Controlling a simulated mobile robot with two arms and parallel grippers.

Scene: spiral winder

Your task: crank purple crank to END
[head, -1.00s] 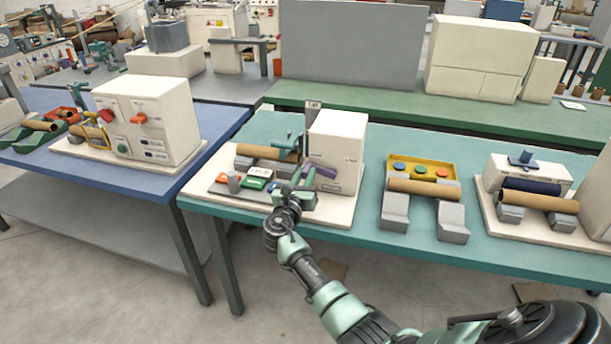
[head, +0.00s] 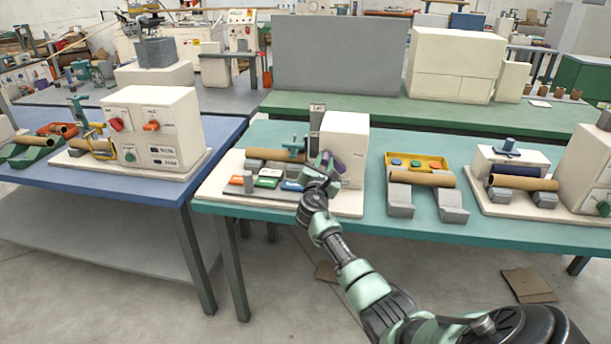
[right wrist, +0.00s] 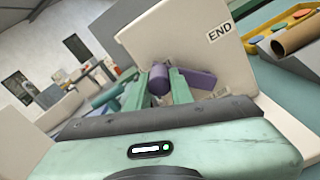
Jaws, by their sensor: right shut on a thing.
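The purple crank (head: 338,167) is on the side of the cream winder box (head: 349,140), on the teal table. In the right wrist view its purple handle (right wrist: 159,79) sits between my green fingers, and its purple arm (right wrist: 200,79) runs right along the cream face. An END label (right wrist: 220,32) is on that face, above and right of the crank, apart from it. My right gripper (head: 322,164) is shut on the crank handle; its fingers also show in the wrist view (right wrist: 157,88). My left gripper is not in view.
Green, orange and blue blocks (head: 268,178) lie on the winder's base left of my gripper. A cardboard tube (head: 270,154) lies behind them. Right of the winder are a tube on grey supports (head: 400,198) and a yellow tray (head: 388,159). Bare teal table lies between.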

